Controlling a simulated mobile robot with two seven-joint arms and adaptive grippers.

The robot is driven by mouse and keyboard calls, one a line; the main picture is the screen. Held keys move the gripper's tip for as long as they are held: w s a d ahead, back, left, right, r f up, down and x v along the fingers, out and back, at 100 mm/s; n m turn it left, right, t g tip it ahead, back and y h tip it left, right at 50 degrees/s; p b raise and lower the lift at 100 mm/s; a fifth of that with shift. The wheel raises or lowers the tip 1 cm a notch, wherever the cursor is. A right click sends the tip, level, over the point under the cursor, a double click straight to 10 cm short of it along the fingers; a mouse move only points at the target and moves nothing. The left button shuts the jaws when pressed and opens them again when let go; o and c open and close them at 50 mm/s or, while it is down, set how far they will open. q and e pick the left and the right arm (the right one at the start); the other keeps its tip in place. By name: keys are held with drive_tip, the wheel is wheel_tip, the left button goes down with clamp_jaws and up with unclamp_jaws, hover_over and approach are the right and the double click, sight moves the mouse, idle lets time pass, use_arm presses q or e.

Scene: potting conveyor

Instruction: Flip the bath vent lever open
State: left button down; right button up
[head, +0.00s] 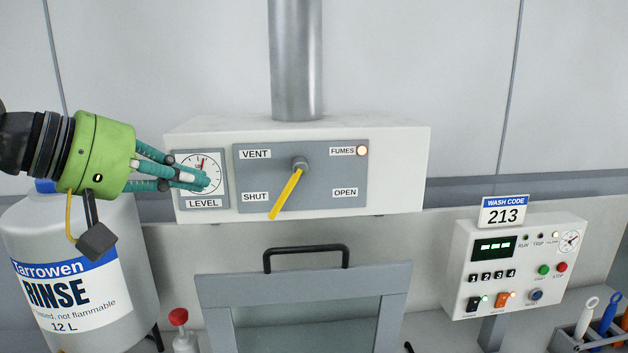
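The vent lever (286,193) is a yellow handle on a grey pivot, set on the grey vent panel (330,182) of a white box. It points down and left, toward the SHUT label (255,197). The OPEN label (345,192) is at the panel's lower right. The round FUMES lamp (362,150) glows pale orange. My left gripper (204,181), green with teal fingers, is left of the lever, in front of the LEVEL gauge (203,163). Its fingertips come together with nothing seen between them, apart from the lever. My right gripper is out of view.
A metal pipe (297,60) rises from the box. Below is a grey-framed hatch (300,283) with a black handle (306,252). A rinse drum (70,280) stands at left, under my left arm. A wash control box (510,265) stands at right. Space before the lever is clear.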

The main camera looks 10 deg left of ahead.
use_arm(q)
drive_tip(key=p, duration=0.4)
approach(279, 200)
drive_tip(key=x, duration=0.6)
drive_tip(key=shift+r, duration=0.15)
drive_tip(key=shift+w+d+f, duration=0.25)
drive_tip(key=shift+w+f, duration=0.1)
drive_tip(key=shift+w, duration=0.05)
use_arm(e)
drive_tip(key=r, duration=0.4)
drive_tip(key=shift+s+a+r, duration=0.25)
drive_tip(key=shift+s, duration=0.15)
use_arm(q)
drive_tip(key=shift+w+f, duration=0.1)
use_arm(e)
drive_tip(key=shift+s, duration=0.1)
